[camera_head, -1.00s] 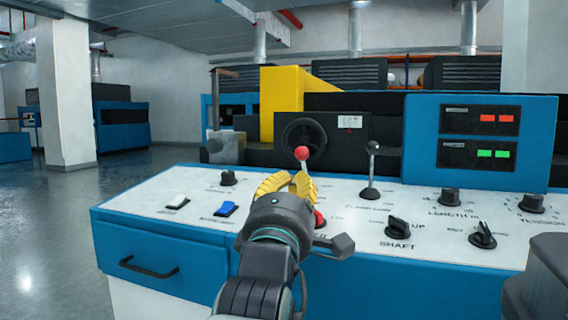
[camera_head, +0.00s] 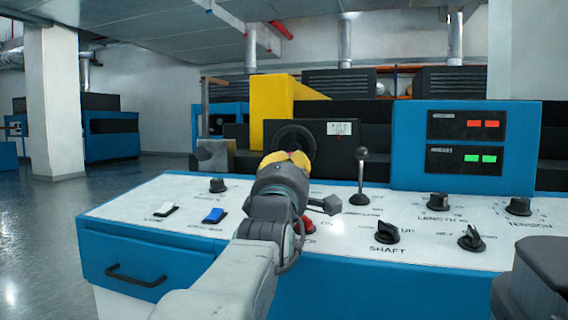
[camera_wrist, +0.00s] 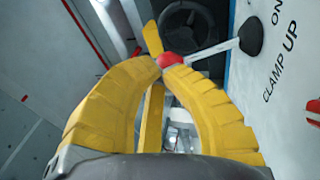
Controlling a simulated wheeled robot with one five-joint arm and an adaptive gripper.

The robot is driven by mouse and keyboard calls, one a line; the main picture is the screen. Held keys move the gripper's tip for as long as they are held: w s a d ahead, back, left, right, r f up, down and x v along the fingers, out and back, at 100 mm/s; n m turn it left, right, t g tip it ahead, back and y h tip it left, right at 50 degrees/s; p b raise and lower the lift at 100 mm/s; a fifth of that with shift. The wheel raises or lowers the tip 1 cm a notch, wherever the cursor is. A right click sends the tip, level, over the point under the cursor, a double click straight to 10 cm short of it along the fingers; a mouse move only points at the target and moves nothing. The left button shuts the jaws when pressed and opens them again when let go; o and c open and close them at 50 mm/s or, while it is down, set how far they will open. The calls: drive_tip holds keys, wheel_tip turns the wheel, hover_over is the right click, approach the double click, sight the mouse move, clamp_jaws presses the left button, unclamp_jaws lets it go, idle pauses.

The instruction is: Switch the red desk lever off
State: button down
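The red desk lever has a red ball knob (camera_wrist: 170,60) on a pale rod that rises from a black base (camera_wrist: 250,35). In the wrist view, the knob sits right at my fingertips. In the head view the lever is hidden behind my gripper (camera_head: 289,158). The two yellow curved fingers of my gripper (camera_wrist: 162,69) arch inward, and their tips nearly meet just before the knob. They look shut, with the knob at or just beyond the tips rather than clearly between them. I cannot tell whether they touch it.
The white-topped blue desk (camera_head: 130,197) carries a black-knobbed lever (camera_head: 361,175) to the right, a red button (camera_head: 308,225) beside my wrist, white (camera_head: 165,209) and blue (camera_head: 214,215) switches, and several black dials. A handwheel (camera_head: 292,138) and yellow panel (camera_head: 270,110) stand behind.

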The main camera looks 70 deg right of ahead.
drive_tip(key=shift+r, duration=0.15)
drive_tip(key=shift+d+r+y+p, duration=0.25)
drive_tip(key=shift+y+p, duration=0.35)
drive_tip(key=shift+p, duration=0.45)
